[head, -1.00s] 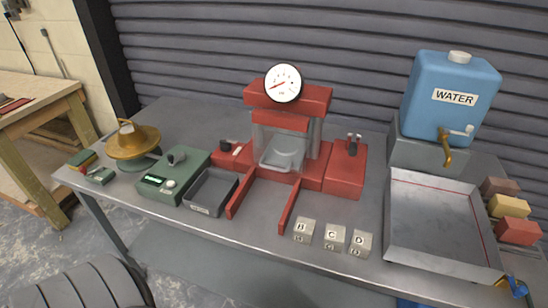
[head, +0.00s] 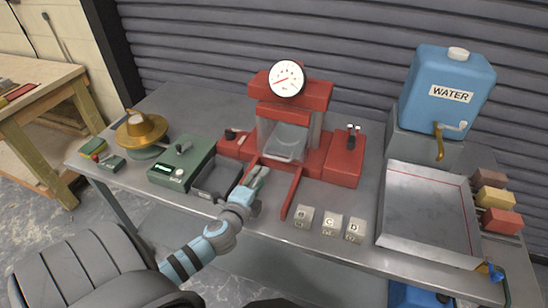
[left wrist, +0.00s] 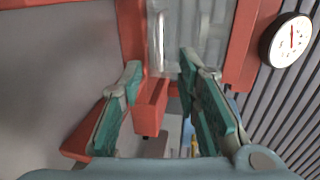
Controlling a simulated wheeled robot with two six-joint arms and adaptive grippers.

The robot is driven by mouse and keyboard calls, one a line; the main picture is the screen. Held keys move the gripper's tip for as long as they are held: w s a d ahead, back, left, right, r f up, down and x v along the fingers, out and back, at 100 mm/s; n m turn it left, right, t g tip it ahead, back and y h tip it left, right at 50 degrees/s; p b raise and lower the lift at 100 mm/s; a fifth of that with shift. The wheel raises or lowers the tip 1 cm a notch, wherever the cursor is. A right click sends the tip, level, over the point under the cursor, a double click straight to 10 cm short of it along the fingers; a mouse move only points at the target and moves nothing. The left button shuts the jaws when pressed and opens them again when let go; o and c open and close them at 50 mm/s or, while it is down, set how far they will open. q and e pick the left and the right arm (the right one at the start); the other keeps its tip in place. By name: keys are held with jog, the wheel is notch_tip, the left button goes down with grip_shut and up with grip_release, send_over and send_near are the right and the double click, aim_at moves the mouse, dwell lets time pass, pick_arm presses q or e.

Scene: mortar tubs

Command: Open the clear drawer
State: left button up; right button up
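The clear drawer (head: 286,141) is a see-through panel with a pale handle bar low on its front, set in the red press (head: 343,158). It looks closed. In the left wrist view the clear drawer (left wrist: 200,30) is at the top, with its upright handle (left wrist: 161,42) just beyond the fingertips. My left gripper (head: 261,172) is in front of the press, just below the handle in the head view. In the left wrist view the left gripper (left wrist: 160,68) is open, its teal-padded fingers apart and nothing between them. My right gripper is out of view.
Two red rails (head: 291,192) run forward from the press. A grey bin (head: 217,180) and green scale (head: 183,162) stand left. Several lettered cubes (head: 331,224) sit front right. A metal tray (head: 430,210) and blue water tank (head: 449,90) are at right.

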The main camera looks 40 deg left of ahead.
aim_at(274, 157)
pick_arm(q)
jog(key=b+x, duration=0.1)
jog(key=x, duration=1.2)
grip_shut()
